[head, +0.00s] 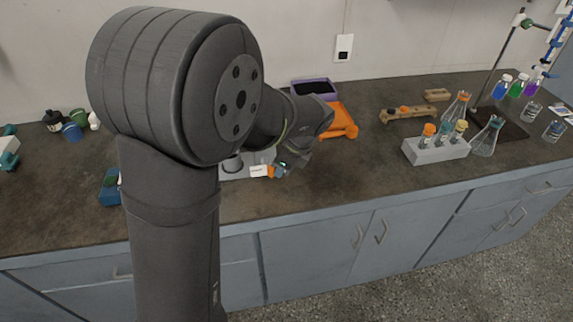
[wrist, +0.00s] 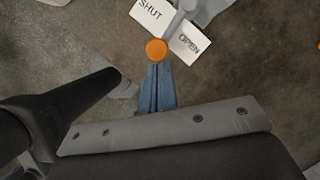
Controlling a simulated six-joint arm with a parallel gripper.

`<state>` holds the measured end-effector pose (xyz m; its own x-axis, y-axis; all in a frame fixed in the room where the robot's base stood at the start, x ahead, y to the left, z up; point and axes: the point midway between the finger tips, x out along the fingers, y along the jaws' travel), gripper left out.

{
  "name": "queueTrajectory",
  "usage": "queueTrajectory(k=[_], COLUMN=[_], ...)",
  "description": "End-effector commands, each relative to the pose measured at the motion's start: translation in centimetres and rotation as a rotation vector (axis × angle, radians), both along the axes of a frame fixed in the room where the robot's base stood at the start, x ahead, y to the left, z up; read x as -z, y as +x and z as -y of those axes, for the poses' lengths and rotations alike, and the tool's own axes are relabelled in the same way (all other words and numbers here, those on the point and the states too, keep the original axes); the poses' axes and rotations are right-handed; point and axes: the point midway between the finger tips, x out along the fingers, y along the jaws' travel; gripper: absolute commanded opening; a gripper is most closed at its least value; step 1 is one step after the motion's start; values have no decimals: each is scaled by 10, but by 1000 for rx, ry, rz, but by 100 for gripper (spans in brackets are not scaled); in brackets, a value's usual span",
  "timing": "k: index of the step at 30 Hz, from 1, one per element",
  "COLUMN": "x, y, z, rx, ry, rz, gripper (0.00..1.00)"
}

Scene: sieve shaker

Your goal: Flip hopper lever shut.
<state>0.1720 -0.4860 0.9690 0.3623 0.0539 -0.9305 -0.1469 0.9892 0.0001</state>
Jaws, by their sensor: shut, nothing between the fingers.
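The hopper lever (wrist: 177,24) is a grey bar with an orange ball knob (wrist: 156,50). In the wrist view it lies between the white SHUT label (wrist: 150,11) on its left and the white OPEN label (wrist: 188,42) on its right. My gripper (wrist: 158,68) is shut and empty, its blue-grey fingertips right at the knob; I cannot tell whether they touch it. In the head view my gripper (head: 281,171) is beside the orange knob (head: 270,171), at the right end of the grey hopper unit (head: 232,174). My arm hides much of that unit.
An orange piece of equipment (head: 340,123) and a purple-rimmed tray (head: 313,84) stand behind my gripper. A grey rack with orange- and yellow-capped vessels (head: 436,152) stands to the right. The bench (head: 345,185) is clear between my gripper and the rack.

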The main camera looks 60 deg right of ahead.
Motion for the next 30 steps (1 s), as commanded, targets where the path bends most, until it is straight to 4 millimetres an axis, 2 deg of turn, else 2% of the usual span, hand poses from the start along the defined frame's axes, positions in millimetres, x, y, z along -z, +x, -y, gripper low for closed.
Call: queueTrajectory(k=[6, 14, 23, 30], x=[0, -1, 0, 0], y=[9, 19, 19, 19], z=[-15, -26, -25, -17], rx=[191, 373, 382, 380], ry=[0, -1, 0, 0], rz=[1, 1, 0, 0], gripper=[0, 0, 0, 0])
